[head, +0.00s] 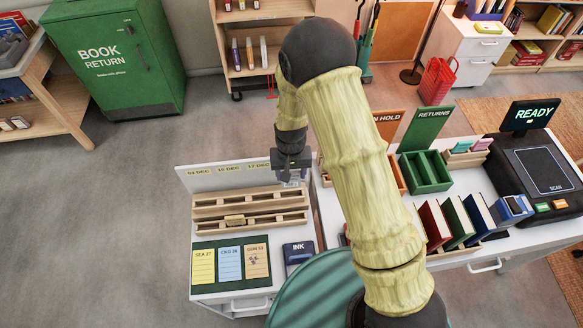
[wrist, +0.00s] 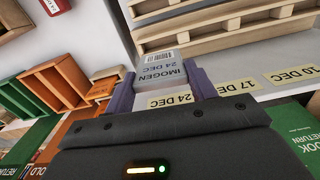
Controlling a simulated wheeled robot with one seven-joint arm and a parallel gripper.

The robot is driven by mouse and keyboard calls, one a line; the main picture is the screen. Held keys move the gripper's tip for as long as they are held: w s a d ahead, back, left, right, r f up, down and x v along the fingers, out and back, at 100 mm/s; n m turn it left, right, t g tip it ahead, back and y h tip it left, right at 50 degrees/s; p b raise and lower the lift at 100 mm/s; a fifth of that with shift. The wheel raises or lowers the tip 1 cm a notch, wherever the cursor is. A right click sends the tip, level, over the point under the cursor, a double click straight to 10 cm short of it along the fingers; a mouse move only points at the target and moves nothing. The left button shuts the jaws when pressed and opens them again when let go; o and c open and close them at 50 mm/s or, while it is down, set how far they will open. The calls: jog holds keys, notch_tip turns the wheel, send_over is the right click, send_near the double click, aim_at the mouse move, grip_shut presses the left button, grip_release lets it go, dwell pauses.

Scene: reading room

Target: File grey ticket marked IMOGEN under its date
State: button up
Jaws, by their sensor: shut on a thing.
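The grey ticket (wrist: 161,68) shows in the wrist view, printed "IMOGEN" and "24 DEC" with a barcode, upside down. My gripper (wrist: 162,88) is shut on it, one purple finger at each side. In the head view my gripper (head: 291,168) is over the right end of the date panel. The panel's labels read 03 DEC (head: 199,173), 10 DEC (head: 229,168) and 17 DEC (head: 258,164); the wrist view also shows a 24 label (wrist: 172,99), partly covered by my gripper. A wooden slotted rack (head: 290,196) stands in front of the panel.
A tan piece (head: 234,220) sits in the rack's front row. A green mat (head: 200,242) with several cards and an INK box (head: 298,254) lie in front. Right are green RETURNS bins (head: 427,178), upright books (head: 434,224) and a scanner (head: 541,172). Floor at left is clear.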

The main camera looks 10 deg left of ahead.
aim_at(291, 186)
jog(key=shift+f, duration=0.2)
jog(key=shift+f+b, duration=2.6)
jog(key=shift+f, duration=0.85)
jog(key=o, duration=1)
jog(key=shift+o, duration=0.2)
notch_tip(291, 186, up, 18)
jog(key=shift+f+b, duration=0.25)
jog(key=shift+b, duration=0.9)
jog(key=shift+d, duration=0.1)
